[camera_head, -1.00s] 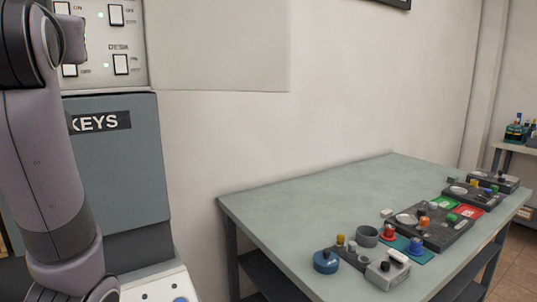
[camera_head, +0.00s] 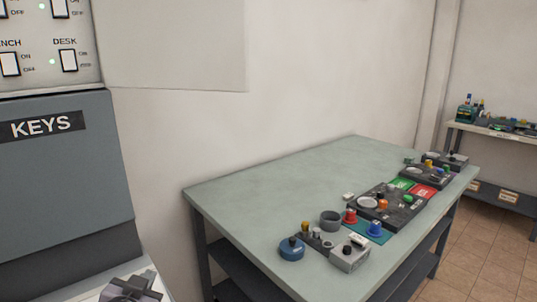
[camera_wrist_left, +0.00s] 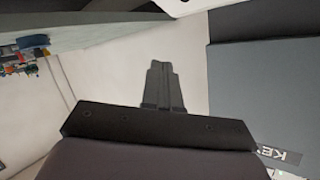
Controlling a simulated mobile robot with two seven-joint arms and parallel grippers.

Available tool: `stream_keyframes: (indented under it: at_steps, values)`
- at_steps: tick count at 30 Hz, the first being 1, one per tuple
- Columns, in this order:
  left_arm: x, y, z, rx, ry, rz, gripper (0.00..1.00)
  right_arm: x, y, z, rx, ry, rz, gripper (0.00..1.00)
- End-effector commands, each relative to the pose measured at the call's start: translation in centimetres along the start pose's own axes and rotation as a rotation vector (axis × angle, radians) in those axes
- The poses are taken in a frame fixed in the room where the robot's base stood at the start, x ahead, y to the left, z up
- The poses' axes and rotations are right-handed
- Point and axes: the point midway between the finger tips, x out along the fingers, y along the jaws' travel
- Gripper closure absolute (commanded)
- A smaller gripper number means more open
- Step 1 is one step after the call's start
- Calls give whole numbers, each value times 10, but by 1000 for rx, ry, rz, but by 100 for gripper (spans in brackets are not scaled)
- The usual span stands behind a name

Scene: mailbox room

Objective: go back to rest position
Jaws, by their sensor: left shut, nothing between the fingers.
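My left gripper (camera_head: 132,288) shows at the bottom left edge of the head view, low in front of the grey KEYS cabinet. Most of its arm is out of the picture. In the left wrist view its dark fingers (camera_wrist_left: 160,68) are together with nothing between them, and they touch nothing that I can see. My right gripper is in neither view.
The KEYS cabinet (camera_head: 60,180) stands at left under a switch panel (camera_head: 36,66). A grey-green table (camera_head: 260,195) holds knobs and control boxes (camera_head: 385,204) along its front right side. A shelf (camera_head: 500,133) stands at far right. Tiled floor shows at lower right.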

Motion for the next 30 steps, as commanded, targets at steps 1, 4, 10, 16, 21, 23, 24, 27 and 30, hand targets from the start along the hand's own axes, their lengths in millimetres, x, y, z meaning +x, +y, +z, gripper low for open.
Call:
stream_keyframes:
  at_steps: [1,4,10,16,21,23,24,27,30]
  values:
    - [-7,14,27,-7,-32,39,100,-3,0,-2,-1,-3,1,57]
    - [-24,39,73,-33,-74,108,100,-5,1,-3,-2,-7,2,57]
    - [-76,82,157,-110,-162,226,100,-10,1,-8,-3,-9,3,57]
    - [-133,108,215,-192,-235,295,100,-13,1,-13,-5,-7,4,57]
    - [-158,117,235,-230,-264,316,100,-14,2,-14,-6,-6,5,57]
    - [-161,118,237,-235,-267,318,100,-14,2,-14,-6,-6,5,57]
    - [-162,118,238,-237,-268,319,100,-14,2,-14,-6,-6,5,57]
    - [-162,118,238,-237,-268,319,100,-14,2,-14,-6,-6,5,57]
    - [-162,118,238,-236,-268,319,100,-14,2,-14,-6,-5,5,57]
